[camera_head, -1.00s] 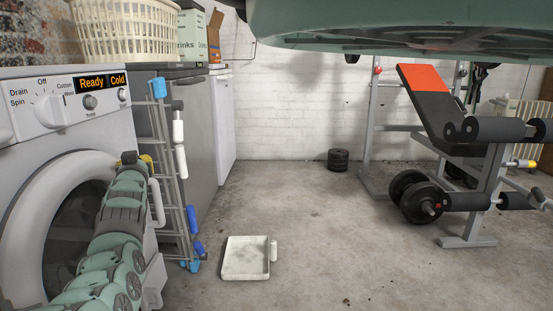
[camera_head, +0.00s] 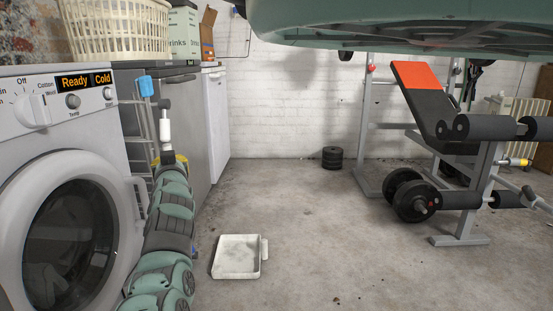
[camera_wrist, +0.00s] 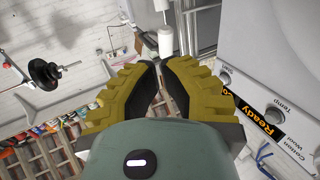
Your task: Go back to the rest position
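My gripper (camera_wrist: 158,66) has two ridged yellow fingers. In the wrist view their tips lean close together with a narrow gap, and I see nothing held between them. It is unclear from this angle whether they are open or shut. In the head view my green-grey arm rises at the lower left, and the yellow of the gripper (camera_head: 170,160) shows at its far end. It is in front of the grey rack, just below a white roller (camera_head: 165,130) in the picture. The roller also shows past the fingertips in the wrist view (camera_wrist: 165,41).
A washing machine (camera_head: 128,150) stands close on the left. A shallow white tray (camera_head: 238,256) lies on the floor. A weight bench (camera_head: 425,95) stands at the right and black weight plates (camera_head: 332,157) at the back. A green surface hangs overhead.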

